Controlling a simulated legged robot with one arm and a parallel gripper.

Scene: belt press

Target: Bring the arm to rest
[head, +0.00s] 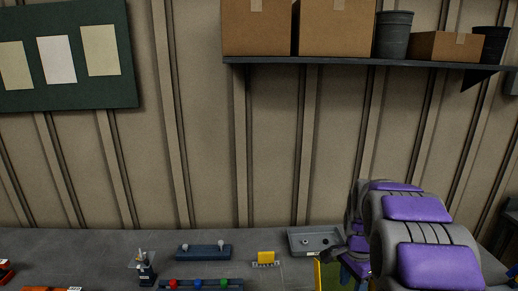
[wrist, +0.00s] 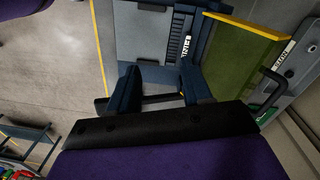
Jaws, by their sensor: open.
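My arm (head: 425,235), grey with purple pads, is raised at the lower right of the head view, in front of the bench's right end. My gripper (wrist: 160,84) shows in the wrist view as two dark blue fingers standing apart. I see nothing held between them. Beyond the fingers are a grey panel and a dark block with a white label. The head view does not show the fingertips clearly.
The grey bench (head: 60,245) carries a metal tray (head: 302,241), a yellow piece (head: 266,257) and a blue block (head: 204,251). In the wrist view, a green see-through guard (wrist: 238,62) with a yellow edge is close right of the fingers. Open floor (wrist: 45,75) lies left.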

